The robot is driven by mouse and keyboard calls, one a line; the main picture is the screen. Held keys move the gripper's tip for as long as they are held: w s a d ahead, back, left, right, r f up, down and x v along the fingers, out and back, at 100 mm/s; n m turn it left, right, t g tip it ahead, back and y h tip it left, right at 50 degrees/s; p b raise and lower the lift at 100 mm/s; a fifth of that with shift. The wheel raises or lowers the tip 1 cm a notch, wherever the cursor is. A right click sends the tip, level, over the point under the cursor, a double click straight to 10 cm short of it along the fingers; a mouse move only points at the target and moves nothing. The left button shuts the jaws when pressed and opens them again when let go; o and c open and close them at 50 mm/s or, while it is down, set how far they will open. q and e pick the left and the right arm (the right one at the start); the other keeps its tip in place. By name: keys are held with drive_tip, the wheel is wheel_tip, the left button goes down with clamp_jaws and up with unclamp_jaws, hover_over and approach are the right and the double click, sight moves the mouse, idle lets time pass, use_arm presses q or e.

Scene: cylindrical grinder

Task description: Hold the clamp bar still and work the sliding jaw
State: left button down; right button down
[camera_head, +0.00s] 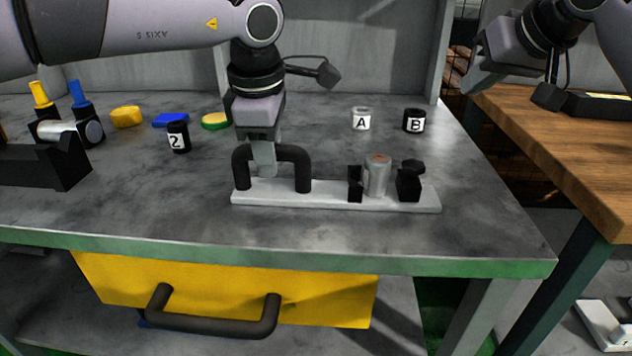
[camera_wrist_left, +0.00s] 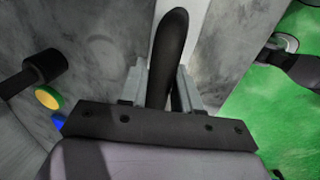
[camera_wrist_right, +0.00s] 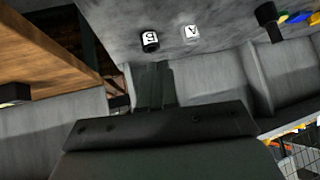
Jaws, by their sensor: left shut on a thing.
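The clamp bar (camera_head: 330,197) is a white flat bar lying on the grey bench, with a black arched handle (camera_head: 303,170) at its left end. My left gripper (camera_head: 265,165) is shut on this handle; in the left wrist view the handle (camera_wrist_left: 172,60) stands between its fingers (camera_wrist_left: 163,88). Toward the bar's right end, a grey cylinder (camera_head: 377,178) with an orange-brown top stands between a thin black block (camera_head: 355,184) and a black jaw with a knob (camera_head: 410,182). My right gripper (camera_head: 478,82) is raised at the upper right, away from the bar, its fingers (camera_wrist_right: 155,85) together and empty.
Behind the bar stand a white cylinder A (camera_head: 361,119), a black cylinder B (camera_head: 414,120) and a black cylinder 2 (camera_head: 178,136). A black holder (camera_head: 45,170) is at the left. A wooden table (camera_head: 560,135) stands right. The bench front is clear above a yellow drawer (camera_head: 225,290).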

drive_tip(key=s+a+f+n+g+h, duration=0.1)
drive_tip(key=s+a+f+n+g, duration=0.35)
drive_tip(key=s, duration=0.25)
hover_over(427, 191)
drive_tip(key=s, duration=0.1)
drive_tip(key=shift+m, duration=0.35)
drive_tip(key=shift+s+d+f, duration=0.1)
drive_tip(key=shift+d+f, duration=0.1)
drive_tip(key=shift+f, duration=1.25)
drive_tip(key=shift+d+f, duration=0.2)
drive_tip(key=shift+f, duration=1.25)
drive_tip(key=shift+f, duration=1.35)
drive_tip(key=shift+r, duration=0.15)
drive_tip(key=shift+r, duration=1.6)
